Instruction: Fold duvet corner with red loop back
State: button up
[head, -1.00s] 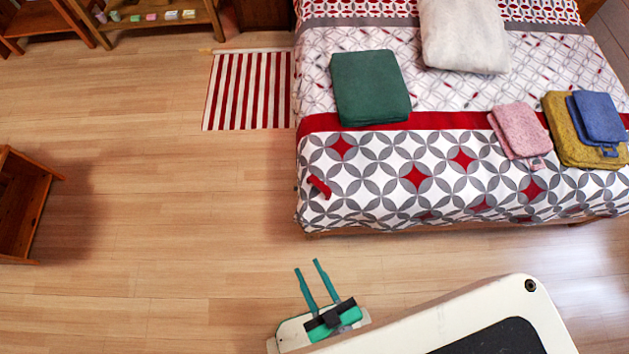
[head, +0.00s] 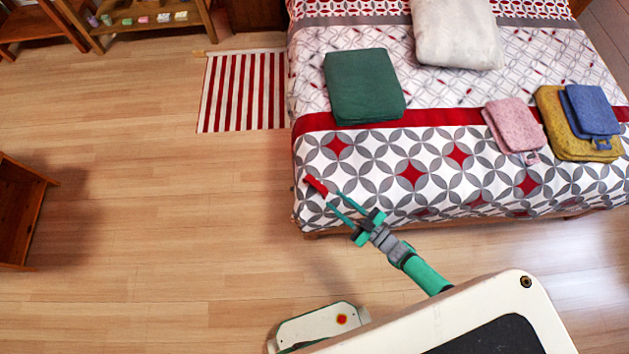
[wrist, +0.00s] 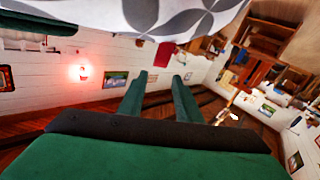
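The patterned duvet (head: 380,192) covers the bed, and its near-left corner carries a small red loop (head: 316,185). My gripper (head: 334,200) has its two green fingers apart, just below and right of the red loop. I see nothing between the fingers. In the wrist view the open fingers (wrist: 160,92) point away from the camera, and the duvet's edge (wrist: 180,14) hangs across the top. A red patch (wrist: 165,52) shows between and beyond the fingertips there, probably the loop. Whether a finger touches the loop or duvet I cannot tell.
On the bed lie a green folded cloth (head: 364,88), a white pillow (head: 456,34), a pink cloth (head: 515,127), and a blue cloth (head: 590,110) on a mustard one (head: 556,128). A striped rug (head: 243,92) lies left of the bed. Open floor (head: 150,220) is at left.

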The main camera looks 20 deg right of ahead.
aim_at(310, 178)
jog(key=shift+w+a, duration=0.2)
jog(key=shift+w, duration=0.5)
jog(key=x, duration=0.9)
jog(key=shift+w+a+f, duration=0.1)
jog(key=shift+w, duration=0.15)
grip_shut()
